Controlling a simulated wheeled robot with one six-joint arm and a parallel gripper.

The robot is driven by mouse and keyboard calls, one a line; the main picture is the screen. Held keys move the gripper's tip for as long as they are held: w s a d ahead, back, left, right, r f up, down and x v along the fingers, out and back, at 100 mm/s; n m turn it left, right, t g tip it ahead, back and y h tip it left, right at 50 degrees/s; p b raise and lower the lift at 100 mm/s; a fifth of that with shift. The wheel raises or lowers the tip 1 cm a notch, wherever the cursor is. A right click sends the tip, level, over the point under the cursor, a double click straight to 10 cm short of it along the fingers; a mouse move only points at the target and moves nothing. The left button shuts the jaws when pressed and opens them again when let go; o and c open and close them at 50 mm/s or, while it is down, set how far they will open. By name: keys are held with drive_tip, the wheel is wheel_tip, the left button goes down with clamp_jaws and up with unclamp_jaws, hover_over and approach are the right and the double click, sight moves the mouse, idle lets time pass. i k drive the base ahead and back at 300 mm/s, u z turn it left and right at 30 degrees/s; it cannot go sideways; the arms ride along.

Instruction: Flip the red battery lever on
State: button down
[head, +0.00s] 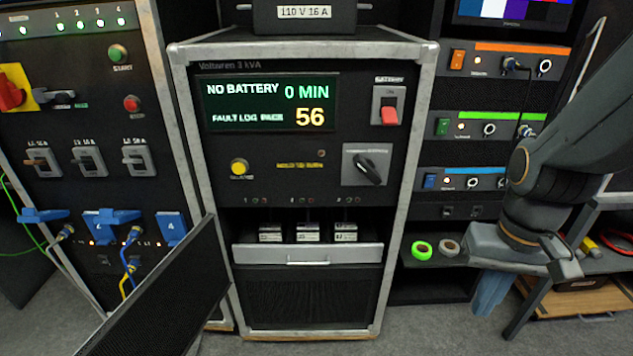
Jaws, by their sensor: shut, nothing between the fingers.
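The red battery lever (390,116) sits on a pale switch plate (378,103) at the upper right of the central rack unit's front panel. Its red end is at the lower part of the plate, below a small marking. The display (268,103) on the same panel reads "NO BATTERY 0 MIN" and "FAULT LOG PAGE 56". My gripper (490,293) hangs at the right, in front of the right rack, pointing down. It is shut and empty, lower than the lever and well to its right, touching nothing that I can see.
A black rotary switch (367,168) and a yellow button (239,167) sit below the display. An open drawer front (308,254) holds battery blocks. A dark open door panel (165,300) juts out at the lower left. Tape rolls (421,250) lie on a right shelf.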

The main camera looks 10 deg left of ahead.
sight(389, 116)
drive_tip(key=u, duration=0.4)
drive_tip(key=k, duration=0.95)
drive_tip(key=u, duration=0.55)
drive_tip(key=k, duration=0.4)
drive_tip(key=u, duration=0.7)
drive_tip(key=i, duration=1.6)
drive_tip(key=z, duration=0.75)
